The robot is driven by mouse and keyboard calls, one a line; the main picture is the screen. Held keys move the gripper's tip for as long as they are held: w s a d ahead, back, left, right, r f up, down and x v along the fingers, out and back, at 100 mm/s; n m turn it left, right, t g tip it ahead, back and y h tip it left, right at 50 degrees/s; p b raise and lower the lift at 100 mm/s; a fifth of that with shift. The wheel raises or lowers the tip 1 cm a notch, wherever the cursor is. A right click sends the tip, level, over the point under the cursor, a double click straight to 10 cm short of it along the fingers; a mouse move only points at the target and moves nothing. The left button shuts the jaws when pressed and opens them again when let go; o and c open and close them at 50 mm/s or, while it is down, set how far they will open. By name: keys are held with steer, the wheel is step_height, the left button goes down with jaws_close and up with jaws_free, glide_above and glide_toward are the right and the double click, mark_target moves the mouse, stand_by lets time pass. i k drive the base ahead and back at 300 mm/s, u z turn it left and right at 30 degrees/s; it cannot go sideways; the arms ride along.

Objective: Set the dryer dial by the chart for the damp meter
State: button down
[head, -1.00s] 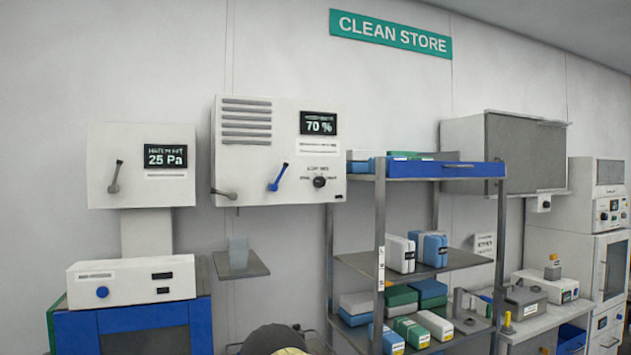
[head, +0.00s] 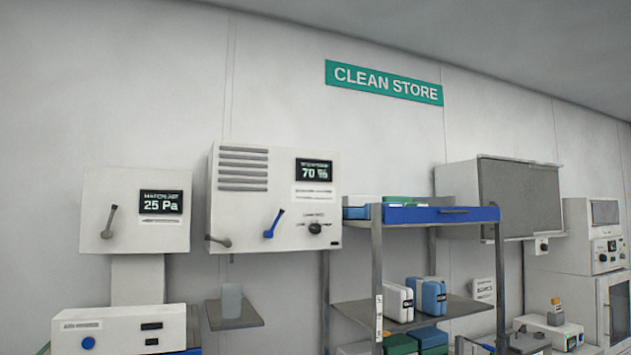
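A white wall unit with grey vents (head: 260,200) hangs left of centre, and its black display (head: 314,170) reads 70 %. Below the display is a small black dial (head: 315,228) with markings too small to read. The unit also has a blue lever (head: 273,223) and a grey handle (head: 218,241). To its left, another white wall box (head: 107,215) has a display (head: 160,202) reading 25 Pa and a grey lever (head: 108,222). My gripper is not in view.
A metal shelf rack (head: 377,270) with a blue top drawer (head: 440,214) holds white, blue and green packs. A small wall ledge (head: 240,320) carries a clear cup (head: 231,300). A grey-fronted cabinet (head: 520,198) and bench equipment (head: 552,328) stand at right.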

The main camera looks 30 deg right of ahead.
mark_target(314, 227)
steer(key=z, duration=0.5)
steer(key=k, duration=0.65)
steer(key=z, duration=0.6)
steer(key=i, duration=1.35)
steer(key=u, duration=0.75)
